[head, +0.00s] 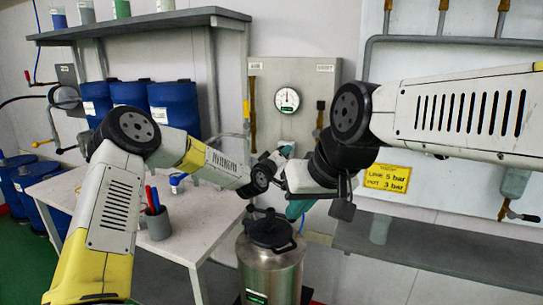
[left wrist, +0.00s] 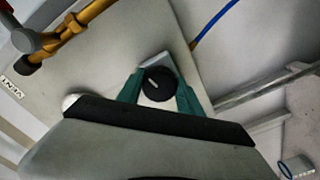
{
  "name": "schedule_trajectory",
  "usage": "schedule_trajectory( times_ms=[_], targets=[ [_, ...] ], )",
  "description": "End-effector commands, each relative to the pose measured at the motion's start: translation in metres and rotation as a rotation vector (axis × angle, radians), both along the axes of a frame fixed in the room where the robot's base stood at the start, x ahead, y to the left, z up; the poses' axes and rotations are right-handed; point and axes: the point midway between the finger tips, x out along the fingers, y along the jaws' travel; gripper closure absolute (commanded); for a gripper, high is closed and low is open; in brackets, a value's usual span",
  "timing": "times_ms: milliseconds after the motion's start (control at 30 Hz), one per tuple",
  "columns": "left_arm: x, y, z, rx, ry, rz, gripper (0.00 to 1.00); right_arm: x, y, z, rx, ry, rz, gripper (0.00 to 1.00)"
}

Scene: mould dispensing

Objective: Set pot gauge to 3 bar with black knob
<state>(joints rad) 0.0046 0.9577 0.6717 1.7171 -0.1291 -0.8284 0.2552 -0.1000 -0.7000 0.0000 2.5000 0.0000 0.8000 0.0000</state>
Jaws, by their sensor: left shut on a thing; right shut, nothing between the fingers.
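The round white gauge (head: 287,99) sits on the grey wall panel (head: 318,88). Its needle looks close to upright, but the scale is too small to read. The black knob (left wrist: 158,84) shows in the left wrist view, between the two green fingers of my left gripper (left wrist: 160,92), which is shut on it. In the head view my left gripper (head: 284,150) is at the panel below the gauge, and the knob is hidden there. My right gripper (head: 297,208) is shut and empty, pointing down near the black lid of the steel pot (head: 270,268).
A yellow sign (head: 387,178) reads line 5 bar, pot 3 bar. Yellow-handled pipes (left wrist: 70,30) flank the panel. A white table (head: 185,232) with a pen cup (head: 158,222) stands left of the pot. A grey bench (head: 440,262) is at right.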

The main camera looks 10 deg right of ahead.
Motion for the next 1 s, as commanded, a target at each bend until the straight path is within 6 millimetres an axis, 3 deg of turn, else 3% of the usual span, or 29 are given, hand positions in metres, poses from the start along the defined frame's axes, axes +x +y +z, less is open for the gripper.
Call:
schedule_trajectory(
  times_ms=[333, 367, 433, 467, 800, 1000],
  targets=[
    [0.000, 0.001, -0.001, -0.001, 0.002, 0.001, 0.98, 0.000, 0.000, 0.000, 0.000, 0.000, 0.000, 1.00],
    [0.000, 0.001, -0.001, -0.001, 0.002, 0.001, 0.51, 0.000, 0.000, 0.000, 0.000, 0.000, 0.000, 1.00],
    [0.000, 0.001, -0.001, 0.000, 0.002, 0.001, 0.38, 0.000, 0.000, 0.000, 0.000, 0.000, 0.000, 1.00],
    [0.000, 0.001, -0.001, 0.000, 0.002, 0.001, 0.35, 0.000, 0.000, 0.000, 0.000, 0.000, 0.000, 1.00],
    [-0.002, 0.002, 0.000, 0.000, 0.002, 0.000, 0.35, 0.000, 0.000, 0.000, 0.000, 0.000, 0.000, 1.00],
    [-0.024, 0.017, 0.000, 0.001, 0.002, 0.001, 0.35, 0.000, 0.000, 0.000, 0.000, 0.000, 0.000, 1.00]
  ],
)
